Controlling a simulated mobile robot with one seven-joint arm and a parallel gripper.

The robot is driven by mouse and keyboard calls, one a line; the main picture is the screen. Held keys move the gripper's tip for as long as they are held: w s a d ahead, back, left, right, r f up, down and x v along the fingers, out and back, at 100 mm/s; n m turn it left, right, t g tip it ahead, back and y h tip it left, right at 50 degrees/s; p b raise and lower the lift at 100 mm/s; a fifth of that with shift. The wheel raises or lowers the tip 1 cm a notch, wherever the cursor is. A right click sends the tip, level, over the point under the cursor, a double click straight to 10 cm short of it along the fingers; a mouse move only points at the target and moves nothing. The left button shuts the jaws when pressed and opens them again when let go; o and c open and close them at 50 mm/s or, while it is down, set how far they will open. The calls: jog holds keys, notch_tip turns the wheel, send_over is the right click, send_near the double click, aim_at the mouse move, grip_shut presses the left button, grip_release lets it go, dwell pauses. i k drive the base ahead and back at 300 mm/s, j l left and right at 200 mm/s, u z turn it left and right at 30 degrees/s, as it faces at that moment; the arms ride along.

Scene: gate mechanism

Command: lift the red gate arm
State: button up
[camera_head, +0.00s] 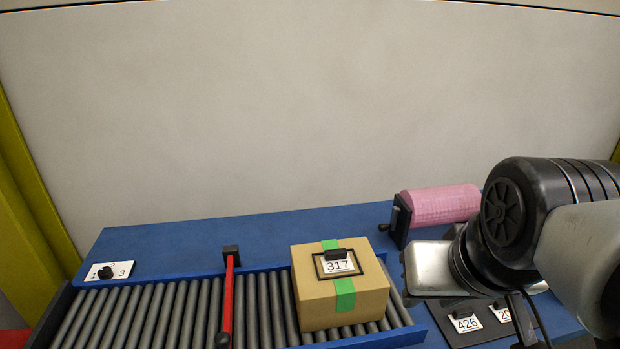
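The red gate arm (227,304) lies across the roller conveyor (150,316), running from a black pivot block (231,254) at the back rail toward the front edge of the picture. It looks lowered over the rollers; its near end has a dark piece. My arm comes in from the right, with its dark wrist and my gripper (490,290) over the right part of the table, well right of the gate arm and apart from it. The fingers cannot be made out clearly, so their opening is hidden.
A cardboard box (316,302) with green tape and label 317 stands on the rollers right of the gate arm. A pink roll (440,204) stands behind my wrist. Number cards (465,322) lie beneath my arm. The rollers left of the gate are clear.

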aim_at(223, 340)
jog(key=k+j+u, duration=0.15)
jog(key=u, duration=0.3)
jog(key=k+j+u, duration=0.15)
jog(key=j+u, duration=0.15)
jog(key=u, duration=0.2)
